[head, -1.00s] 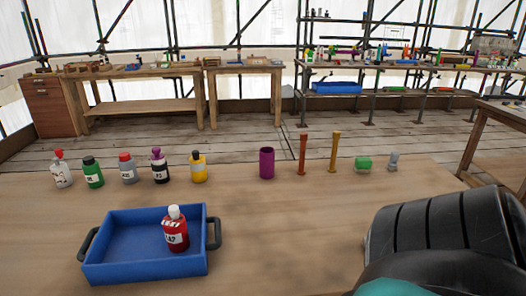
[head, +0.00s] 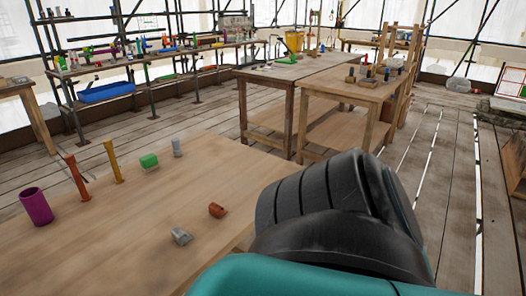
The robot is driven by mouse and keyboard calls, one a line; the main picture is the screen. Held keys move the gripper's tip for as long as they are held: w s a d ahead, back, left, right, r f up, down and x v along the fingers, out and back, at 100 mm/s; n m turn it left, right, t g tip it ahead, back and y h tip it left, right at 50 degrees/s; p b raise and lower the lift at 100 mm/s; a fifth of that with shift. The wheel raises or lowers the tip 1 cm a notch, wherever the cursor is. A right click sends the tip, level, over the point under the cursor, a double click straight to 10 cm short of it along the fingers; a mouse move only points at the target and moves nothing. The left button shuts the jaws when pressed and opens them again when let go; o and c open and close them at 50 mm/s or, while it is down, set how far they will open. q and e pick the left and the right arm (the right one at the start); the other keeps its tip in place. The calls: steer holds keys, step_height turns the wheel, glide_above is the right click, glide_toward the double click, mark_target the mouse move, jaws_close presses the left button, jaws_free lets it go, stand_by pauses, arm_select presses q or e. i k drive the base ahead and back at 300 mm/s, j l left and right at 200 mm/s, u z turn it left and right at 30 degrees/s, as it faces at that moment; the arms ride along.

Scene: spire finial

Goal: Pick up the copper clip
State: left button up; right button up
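A small copper-brown piece (head: 217,210), which looks like the copper clip, lies on the wooden table (head: 110,255) near its right edge. A similar grey metal piece (head: 181,236) lies just in front of it and to its left, apart from it. A black and teal link of my arm fills the lower right of the head view, to the right of both pieces. Neither of my grippers shows in this view.
Other workbenches (head: 330,75) stand behind.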

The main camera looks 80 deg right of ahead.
mark_target(215, 209)
steer(key=z, duration=2)
